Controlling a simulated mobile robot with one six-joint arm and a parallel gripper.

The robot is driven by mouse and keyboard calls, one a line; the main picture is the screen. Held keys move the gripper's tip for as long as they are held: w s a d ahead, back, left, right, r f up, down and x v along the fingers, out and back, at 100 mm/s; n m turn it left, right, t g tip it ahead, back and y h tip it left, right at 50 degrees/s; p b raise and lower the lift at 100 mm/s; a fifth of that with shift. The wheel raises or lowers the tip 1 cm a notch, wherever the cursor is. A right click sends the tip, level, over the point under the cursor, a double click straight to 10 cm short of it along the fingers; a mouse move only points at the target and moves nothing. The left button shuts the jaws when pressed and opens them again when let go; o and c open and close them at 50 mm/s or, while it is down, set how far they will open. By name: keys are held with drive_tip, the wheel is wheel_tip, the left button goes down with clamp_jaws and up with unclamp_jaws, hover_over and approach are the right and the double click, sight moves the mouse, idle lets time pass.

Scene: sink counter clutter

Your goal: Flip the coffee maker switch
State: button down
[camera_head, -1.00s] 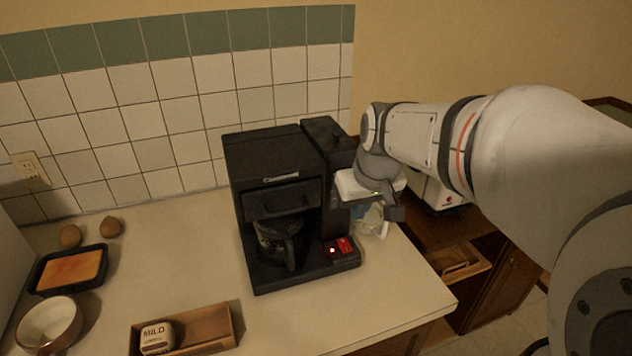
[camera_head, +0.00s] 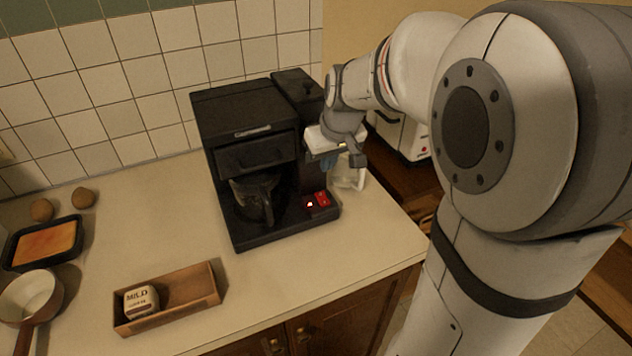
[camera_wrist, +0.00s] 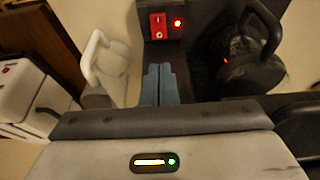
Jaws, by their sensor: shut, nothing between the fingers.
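The black coffee maker (camera_head: 245,150) stands on the counter against the tiled wall, its glass carafe (camera_head: 254,198) in the front bay. The red switch (camera_head: 321,199) sits on the right of its base beside a lit red light; the switch also shows at the top of the wrist view (camera_wrist: 158,25). My gripper (camera_head: 329,160) is at the coffee maker's right side, above and behind the switch in the head view. In the wrist view its blue-grey fingers (camera_wrist: 160,84) are together, empty, and point toward the switch with a visible gap.
A white pitcher-like object (camera_wrist: 106,65) stands close beside my fingers. A wooden box (camera_head: 168,299) holding a jar marked MILD (camera_head: 141,300), a pan (camera_head: 30,298), a black tray (camera_head: 42,243) and two eggs (camera_head: 83,197) are on the left. The counter's front middle is clear.

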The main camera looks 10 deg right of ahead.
sight(320, 194)
drive_tip(key=x, duration=0.6)
drive_tip(key=p+x, duration=0.1)
drive_tip(key=x, duration=0.3)
drive_tip(key=shift+s+d+f, duration=0.1)
drive_tip(key=shift+s+f, duration=0.15)
drive_tip(key=shift+s, duration=0.1)
